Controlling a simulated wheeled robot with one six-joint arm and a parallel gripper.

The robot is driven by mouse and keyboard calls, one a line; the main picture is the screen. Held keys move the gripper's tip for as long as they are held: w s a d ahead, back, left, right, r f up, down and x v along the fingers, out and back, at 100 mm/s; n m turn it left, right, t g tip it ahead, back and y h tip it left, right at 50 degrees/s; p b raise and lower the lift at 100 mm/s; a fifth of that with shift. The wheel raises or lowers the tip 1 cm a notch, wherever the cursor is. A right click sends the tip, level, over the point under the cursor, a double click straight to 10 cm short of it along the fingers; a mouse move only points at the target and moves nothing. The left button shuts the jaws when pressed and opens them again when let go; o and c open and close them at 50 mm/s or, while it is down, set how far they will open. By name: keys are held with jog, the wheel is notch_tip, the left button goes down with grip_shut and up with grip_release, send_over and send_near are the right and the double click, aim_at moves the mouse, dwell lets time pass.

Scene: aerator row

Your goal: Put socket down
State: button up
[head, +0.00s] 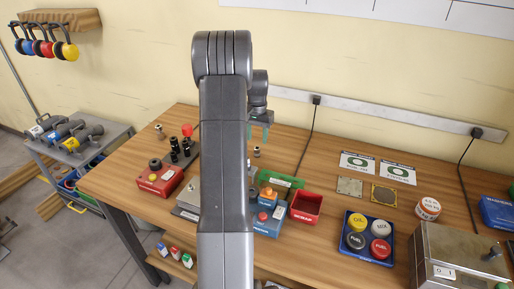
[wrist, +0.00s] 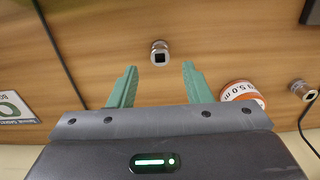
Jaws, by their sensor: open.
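A small metal socket (head: 257,152) stands on the wooden bench, with its square hole facing up in the wrist view (wrist: 160,53). My gripper (head: 258,134) is above the bench near this socket. Its two teal fingers are spread, with nothing between them in the wrist view (wrist: 160,70). The socket appears just beyond the fingertips, centred across the gap and apart from both fingers. A second metal socket (head: 159,131) stands at the bench's back left; a similar one shows at the wrist view's right edge (wrist: 302,90).
A white-and-orange roll (wrist: 242,93) stands close beside one finger; my arm hides it in the head view.

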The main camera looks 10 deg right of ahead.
aim_at(257, 150)
notch_tip(257, 150, up, 6)
jog(key=shift+f, duration=0.2)
notch_tip(257, 150, down, 13)
jog(key=shift+r+p, duration=0.2)
jog(key=shift+p, duration=0.3)
jog(key=shift+r+b, duration=0.3)
jog(key=shift+r, duration=1.8)
